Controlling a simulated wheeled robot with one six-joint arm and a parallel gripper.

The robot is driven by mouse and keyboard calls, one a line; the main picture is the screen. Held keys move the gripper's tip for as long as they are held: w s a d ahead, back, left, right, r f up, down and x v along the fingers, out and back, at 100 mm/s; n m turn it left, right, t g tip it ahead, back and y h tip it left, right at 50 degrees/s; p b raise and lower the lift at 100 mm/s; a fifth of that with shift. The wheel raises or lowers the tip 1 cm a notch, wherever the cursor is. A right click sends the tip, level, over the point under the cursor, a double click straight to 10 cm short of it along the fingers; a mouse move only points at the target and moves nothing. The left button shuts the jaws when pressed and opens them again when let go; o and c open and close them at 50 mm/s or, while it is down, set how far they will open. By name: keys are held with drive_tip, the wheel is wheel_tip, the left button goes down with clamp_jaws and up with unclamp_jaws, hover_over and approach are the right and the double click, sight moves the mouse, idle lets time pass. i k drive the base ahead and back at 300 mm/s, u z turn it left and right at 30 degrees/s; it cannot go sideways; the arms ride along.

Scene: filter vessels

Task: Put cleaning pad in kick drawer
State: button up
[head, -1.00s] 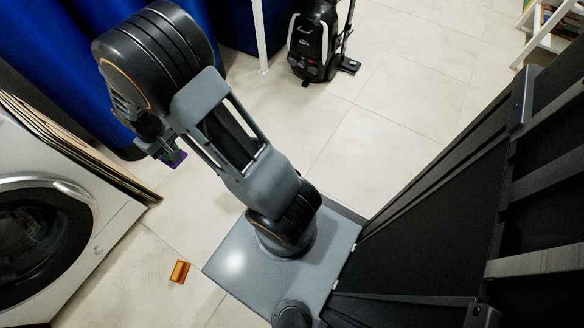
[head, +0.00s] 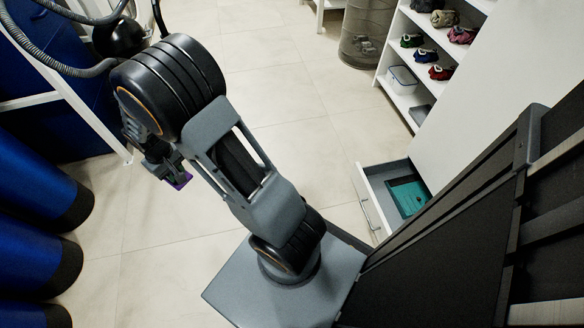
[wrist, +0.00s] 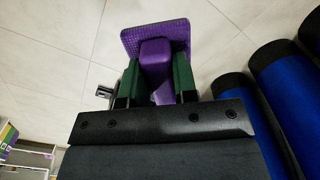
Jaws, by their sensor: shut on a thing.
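The cleaning pad (wrist: 155,27) is purple, with a flat textured plate and a block-shaped grip. In the wrist view my gripper (wrist: 155,80) is shut on that block between its green fingers, and the plate sticks out beyond them. In the head view my gripper (head: 168,172) hangs at the end of the bent arm, mostly hidden by it, with a bit of purple showing below. The kick drawer (head: 380,203) is pulled open at the base of a white cabinet, to the right of my gripper and well apart from it. A teal flat thing lies inside it.
White shelves (head: 398,75) with small cloth bundles and a clear box stand at the back right, beside a mesh bin (head: 368,35). The tiled floor between is clear.

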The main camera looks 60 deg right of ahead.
sight(388, 214)
drive_tip(key=i, duration=0.65)
drive_tip(key=z, duration=3.6)
drive_tip(key=i, duration=0.5)
drive_tip(key=u, duration=0.05)
